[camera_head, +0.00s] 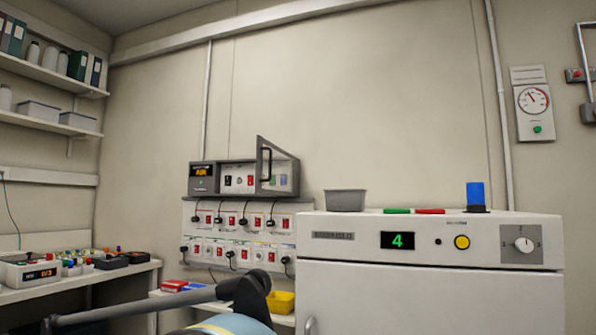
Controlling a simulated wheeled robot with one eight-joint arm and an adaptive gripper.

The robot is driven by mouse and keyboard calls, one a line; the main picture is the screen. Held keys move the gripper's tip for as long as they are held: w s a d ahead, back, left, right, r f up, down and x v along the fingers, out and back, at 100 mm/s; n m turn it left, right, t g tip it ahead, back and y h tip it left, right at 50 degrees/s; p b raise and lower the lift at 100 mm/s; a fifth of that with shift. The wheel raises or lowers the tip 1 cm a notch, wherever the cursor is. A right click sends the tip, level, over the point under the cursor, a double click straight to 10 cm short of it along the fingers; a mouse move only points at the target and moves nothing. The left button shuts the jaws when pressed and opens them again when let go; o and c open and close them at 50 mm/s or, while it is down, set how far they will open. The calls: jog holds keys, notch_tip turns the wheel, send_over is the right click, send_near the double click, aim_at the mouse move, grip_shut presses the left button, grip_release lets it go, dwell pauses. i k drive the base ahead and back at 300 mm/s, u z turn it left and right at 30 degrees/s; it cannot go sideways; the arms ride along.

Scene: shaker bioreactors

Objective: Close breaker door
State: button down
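The breaker box (206,177) is mounted on the back wall, above a panel of sockets. It has an orange-lit display at its left end and several switches inside, red and white ones among them. Its door (283,153) is a grey frame with a clear pane and a dark upright handle (265,163) on its left edge. The door stands open, swung out toward me from the right side of the box. Blue and green parts show through the pane. My gripper is not visible, and nothing touches the door.
A socket panel (228,217) with plugged cables hangs below the box. A yellow bin (281,302) sits lower.

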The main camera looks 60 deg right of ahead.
aim_at(260, 148)
jog(key=k, duration=1)
jog(key=z, duration=1.7)
